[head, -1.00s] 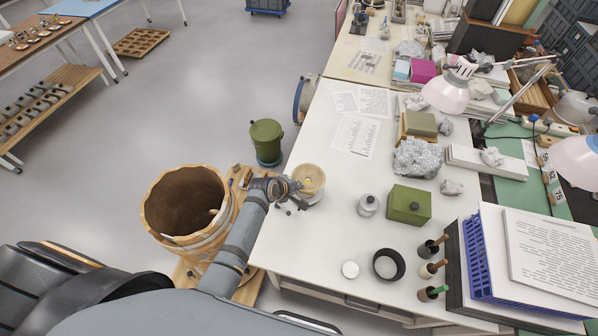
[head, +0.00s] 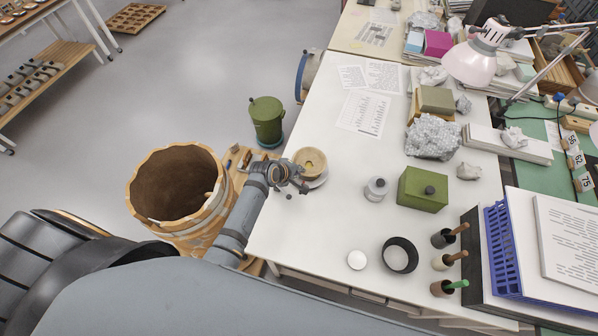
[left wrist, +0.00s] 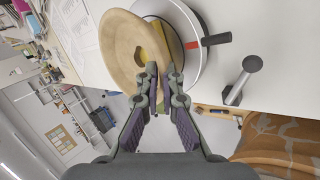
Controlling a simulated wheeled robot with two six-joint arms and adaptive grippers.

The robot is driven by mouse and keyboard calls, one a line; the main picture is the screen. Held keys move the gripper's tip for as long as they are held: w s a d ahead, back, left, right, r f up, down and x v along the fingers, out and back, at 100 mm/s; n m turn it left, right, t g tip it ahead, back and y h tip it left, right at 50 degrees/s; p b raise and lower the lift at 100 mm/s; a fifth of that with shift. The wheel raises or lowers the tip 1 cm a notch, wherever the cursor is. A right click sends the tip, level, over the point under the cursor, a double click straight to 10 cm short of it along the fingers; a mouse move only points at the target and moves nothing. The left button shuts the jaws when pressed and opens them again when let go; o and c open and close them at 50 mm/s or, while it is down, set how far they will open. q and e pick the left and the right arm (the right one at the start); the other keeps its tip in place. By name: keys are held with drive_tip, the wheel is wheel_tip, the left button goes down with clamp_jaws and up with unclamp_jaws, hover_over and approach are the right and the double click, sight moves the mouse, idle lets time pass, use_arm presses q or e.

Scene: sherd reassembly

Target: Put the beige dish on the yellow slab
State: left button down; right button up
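The beige dish (head: 314,156), round with an opening in its middle, is at the left edge of the white table. It shows large in the left wrist view (left wrist: 117,45). My left gripper (left wrist: 164,72) has its fingertips on either side of the dish's near wall and looks shut on it. The yellow slab (left wrist: 188,30) shows as a strip beside the dish, over a white round turntable (left wrist: 211,30); most of it is hidden by the dish. Yellow also shows through the dish's opening. I cannot tell whether dish and slab touch. My right gripper is not in view.
A large wooden-coloured barrel-like vessel (head: 205,206) stands left of my left arm. A green bin (head: 266,121) stands behind. On the table are a grey-lidded jar (head: 376,189), a green box (head: 423,190) and a black ring-shaped bowl (head: 400,256). The table's middle is clear.

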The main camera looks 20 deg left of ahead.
use_arm(q)
drive_tip(key=c, duration=1.8)
unclamp_jaws()
drive_tip(key=shift+s+f, duration=0.1)
drive_tip(key=shift+o, duration=1.4)
drive_tip(key=v, duration=1.2)
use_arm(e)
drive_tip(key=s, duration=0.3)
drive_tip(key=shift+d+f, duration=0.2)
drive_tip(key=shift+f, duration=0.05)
